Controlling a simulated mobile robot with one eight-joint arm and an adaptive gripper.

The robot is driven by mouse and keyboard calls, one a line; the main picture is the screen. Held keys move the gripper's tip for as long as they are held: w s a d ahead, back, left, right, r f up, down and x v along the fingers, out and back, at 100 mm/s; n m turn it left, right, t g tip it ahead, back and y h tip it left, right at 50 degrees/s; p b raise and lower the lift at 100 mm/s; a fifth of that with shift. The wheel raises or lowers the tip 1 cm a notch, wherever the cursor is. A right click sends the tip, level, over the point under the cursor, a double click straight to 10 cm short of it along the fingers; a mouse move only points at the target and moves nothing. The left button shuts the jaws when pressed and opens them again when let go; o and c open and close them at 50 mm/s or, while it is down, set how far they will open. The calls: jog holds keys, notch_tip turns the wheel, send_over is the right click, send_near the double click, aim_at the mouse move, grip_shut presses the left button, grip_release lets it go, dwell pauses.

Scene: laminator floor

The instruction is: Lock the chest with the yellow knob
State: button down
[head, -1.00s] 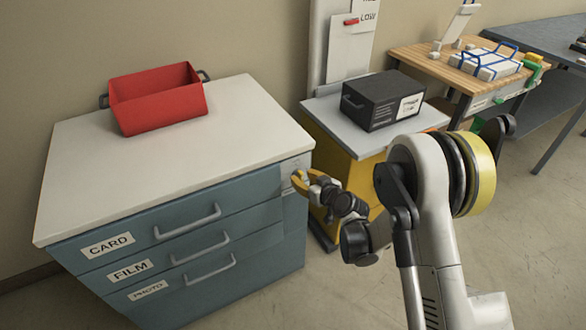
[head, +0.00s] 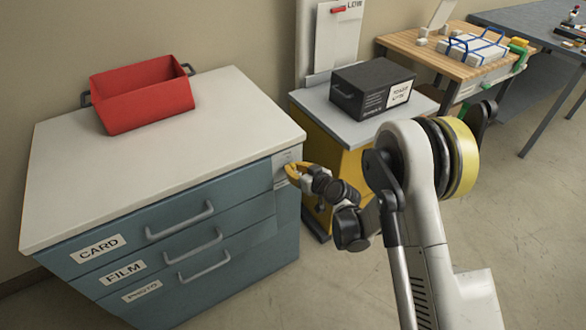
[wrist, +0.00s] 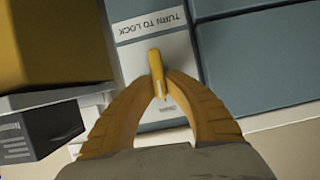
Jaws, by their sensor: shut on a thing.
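The chest (head: 165,245) is blue-grey with a pale top and drawers labelled CARD, FILM and a third label. A light plate reading TURN TO LOCK (wrist: 152,27) is on its front near the right edge. The yellow knob (wrist: 158,78) stands on this plate, its bar roughly upright in the wrist view with a slight tilt. My gripper (head: 290,173) is at the chest's upper right front corner. In the wrist view my orange gripper fingers (wrist: 161,92) are closed on the knob from both sides. In the head view the fingers hide the knob.
A red open bin (head: 145,95) sits on the chest top. To the right, a yellow cabinet (head: 325,160) with a grey top carries a black box (head: 372,88). A wooden bench (head: 430,55) stands farther right. Open floor (head: 530,220) lies at the right.

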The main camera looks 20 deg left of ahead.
jog(key=m, duration=0.1)
jog(key=m+g+y, duration=0.1)
jog(key=m, duration=0.1)
jog(key=shift+w+d+f+g+y, duration=0.1)
jog(key=shift+w+d+g+y, duration=0.1)
jog(key=shift+w+g+y, duration=0.1)
jog(key=m, duration=0.1)
jog(key=m+g+y, duration=0.1)
jog(key=m, duration=0.1)
jog(key=shift+w+d+f+y, duration=0.15)
jog(key=shift+w+y, duration=0.05)
jog(key=shift+y, duration=0.1)
jog(key=shift+w+d+f+m+y, duration=0.15)
jog(key=shift+m+y, duration=0.4)
jog(key=shift+m, duration=0.6)
jog(key=shift+s+a+f+m+y, duration=0.15)
jog(key=shift+m+y, duration=0.45)
jog(key=shift+m, duration=0.6)
jog(key=shift+w+d+f+m+y, duration=0.15)
jog(key=shift+m+y, duration=0.4)
jog(key=shift+m, duration=0.6)
jog(key=shift+f, duration=0.1)
jog(key=c, duration=1.4)
grip_release()
